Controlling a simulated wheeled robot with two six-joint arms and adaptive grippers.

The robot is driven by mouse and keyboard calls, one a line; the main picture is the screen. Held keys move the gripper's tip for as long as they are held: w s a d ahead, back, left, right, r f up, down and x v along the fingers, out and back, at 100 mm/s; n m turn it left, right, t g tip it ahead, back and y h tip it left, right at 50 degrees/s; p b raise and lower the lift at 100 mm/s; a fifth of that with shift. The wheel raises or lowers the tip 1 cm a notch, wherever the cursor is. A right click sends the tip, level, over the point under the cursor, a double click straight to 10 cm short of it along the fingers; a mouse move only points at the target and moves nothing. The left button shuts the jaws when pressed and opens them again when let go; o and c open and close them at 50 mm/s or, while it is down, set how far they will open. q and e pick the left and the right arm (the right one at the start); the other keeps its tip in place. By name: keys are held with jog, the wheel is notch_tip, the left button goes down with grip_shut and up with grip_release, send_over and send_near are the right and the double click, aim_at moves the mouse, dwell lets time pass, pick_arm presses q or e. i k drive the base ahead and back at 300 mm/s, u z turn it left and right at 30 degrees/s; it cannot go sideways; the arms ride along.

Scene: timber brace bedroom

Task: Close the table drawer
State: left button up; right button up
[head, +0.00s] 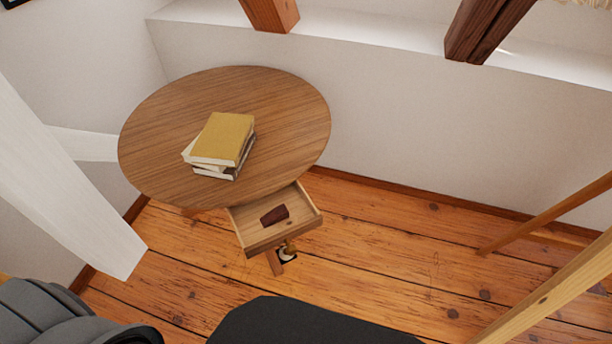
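The round wooden table (285,105) stands against the white wall at the left of the head view. Its drawer (301,208) is pulled out from under the tabletop toward the lower right, and its open tray shows. A small dark brown object (274,215) lies inside the drawer. Part of my own arm, dark grey, shows in the bottom left corner. Neither gripper is in view, and nothing of mine touches the drawer in this view.
A stack of books (222,138) lies on the tabletop. A white slanted beam (60,180) stands at the left, close to the table. Wooden bars (550,290) stand at the right. The plank floor (400,245) right of the drawer is clear.

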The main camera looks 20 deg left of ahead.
aim_at(255, 240)
jog(key=u, duration=2.4)
jog(key=k, duration=0.6)
jog(key=z, duration=1.65)
